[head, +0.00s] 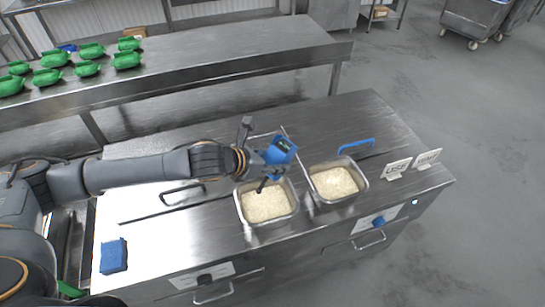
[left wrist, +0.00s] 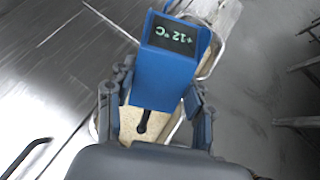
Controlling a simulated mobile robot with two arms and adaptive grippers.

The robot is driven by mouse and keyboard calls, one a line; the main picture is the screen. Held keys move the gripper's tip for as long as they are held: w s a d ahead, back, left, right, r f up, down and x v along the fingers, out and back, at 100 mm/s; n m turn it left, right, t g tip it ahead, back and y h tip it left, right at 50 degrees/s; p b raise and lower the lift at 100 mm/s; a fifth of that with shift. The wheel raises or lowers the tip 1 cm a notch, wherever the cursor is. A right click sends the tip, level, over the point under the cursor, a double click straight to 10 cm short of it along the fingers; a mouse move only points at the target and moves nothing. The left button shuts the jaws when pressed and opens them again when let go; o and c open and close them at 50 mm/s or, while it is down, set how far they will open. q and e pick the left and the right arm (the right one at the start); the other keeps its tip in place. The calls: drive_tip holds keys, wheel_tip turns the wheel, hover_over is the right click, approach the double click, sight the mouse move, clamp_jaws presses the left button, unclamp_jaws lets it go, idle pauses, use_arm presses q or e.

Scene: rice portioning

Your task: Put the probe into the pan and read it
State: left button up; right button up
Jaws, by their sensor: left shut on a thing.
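My left gripper (head: 256,158) is shut on the blue probe (head: 281,150), above the left pan. The left wrist view shows the probe (left wrist: 160,85) between the two fingers (left wrist: 155,112), its dark screen (left wrist: 172,37) seeming to read +12 °C, upside down. Its short dark stem (left wrist: 143,121) points toward the rice; I cannot tell whether the tip touches it. The left pan (head: 241,209) and the right pan (head: 364,187) are metal, sunk in the counter, and hold white rice. My right gripper is not in view.
A blue handle (head: 356,143) lies behind the right pan. Two small signs (head: 397,168) stand at the counter's right end.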

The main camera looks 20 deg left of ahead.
sight(273, 174)
use_arm(q)
drive_tip(key=shift+f, duration=1.25)
wheel_tip(273, 174, down, 3)
drive_tip(key=shift+r+b, duration=0.1)
drive_tip(key=shift+b, duration=1.1)
wheel_tip(273, 174, down, 7)
drive_tip(key=b, duration=0.8)
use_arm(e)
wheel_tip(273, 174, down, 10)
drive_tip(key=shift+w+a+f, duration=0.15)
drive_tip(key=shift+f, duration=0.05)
use_arm(q)
drive_tip(key=shift+r, duration=0.1)
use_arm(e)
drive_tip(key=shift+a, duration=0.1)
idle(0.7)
use_arm(q)
drive_tip(key=shift+r, duration=0.1)
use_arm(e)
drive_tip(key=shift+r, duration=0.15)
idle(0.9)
